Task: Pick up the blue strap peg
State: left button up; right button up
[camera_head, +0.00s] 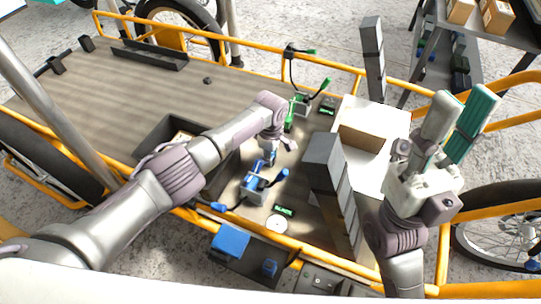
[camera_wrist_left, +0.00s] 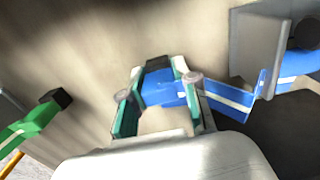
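The blue strap peg (camera_wrist_left: 165,92), with a dark end, lies between the fingers of my left gripper (camera_wrist_left: 157,72) in the left wrist view. The fingers stand apart on either side of it; contact is not clear. A blue strip with a white stripe (camera_wrist_left: 230,97) runs right from behind the right finger. In the head view my left gripper (camera_head: 279,147) is low over the cargo bed, with the blue peg (camera_head: 268,158) just below it, partly hidden. My right gripper (camera_head: 462,112) is raised at the right, open and empty.
A grey buckle block with blue straps (camera_head: 255,187) sits close in front of the left gripper. A green peg (camera_head: 289,122) is behind it. The bed's left part (camera_head: 130,90) is mostly clear.

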pick_arm(q)
grip_shut()
